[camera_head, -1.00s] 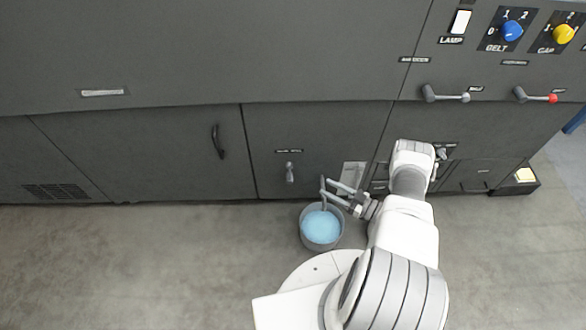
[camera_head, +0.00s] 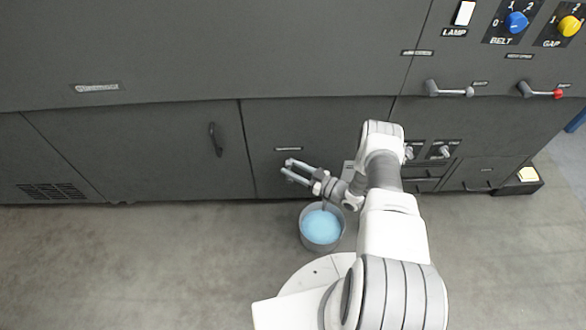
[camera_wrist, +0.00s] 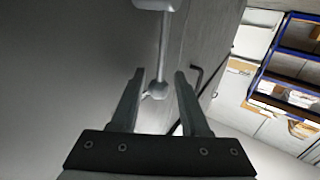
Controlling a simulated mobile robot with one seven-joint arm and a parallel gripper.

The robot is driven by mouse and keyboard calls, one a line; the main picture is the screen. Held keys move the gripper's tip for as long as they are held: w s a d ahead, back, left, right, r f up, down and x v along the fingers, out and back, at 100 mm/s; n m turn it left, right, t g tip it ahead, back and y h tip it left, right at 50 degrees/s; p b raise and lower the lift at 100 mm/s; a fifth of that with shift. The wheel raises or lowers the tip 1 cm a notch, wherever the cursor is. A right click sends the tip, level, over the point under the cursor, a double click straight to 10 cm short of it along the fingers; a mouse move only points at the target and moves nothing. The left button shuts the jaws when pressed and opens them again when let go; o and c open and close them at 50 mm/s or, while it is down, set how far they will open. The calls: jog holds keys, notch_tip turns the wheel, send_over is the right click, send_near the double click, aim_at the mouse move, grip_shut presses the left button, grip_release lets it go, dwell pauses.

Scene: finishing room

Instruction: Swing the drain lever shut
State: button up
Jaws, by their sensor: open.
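A small lever hangs on the dark cabinet front below a label (camera_head: 288,149) too small to read. It is probably the drain lever, and my gripper now largely hides it in the head view. In the wrist view this lever (camera_wrist: 164,48) has a pale hub at the top, a thin rod and a rounded knob. The knob lies between the two fingers, with gaps at the sides. My gripper (camera_head: 287,168) is open at the cabinet front and reaches left from my arm. Its fingers (camera_wrist: 159,78) frame the knob in the wrist view; contact cannot be told.
A bucket of blue liquid (camera_head: 303,232) stands on the floor below my wrist. A grey-knobbed lever (camera_head: 450,91) and a red-knobbed lever (camera_head: 540,91) are higher right. A curved door handle (camera_head: 215,140) is to the left. Floor at the left is clear.

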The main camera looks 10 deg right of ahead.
grip_shut()
dwell(0.3)
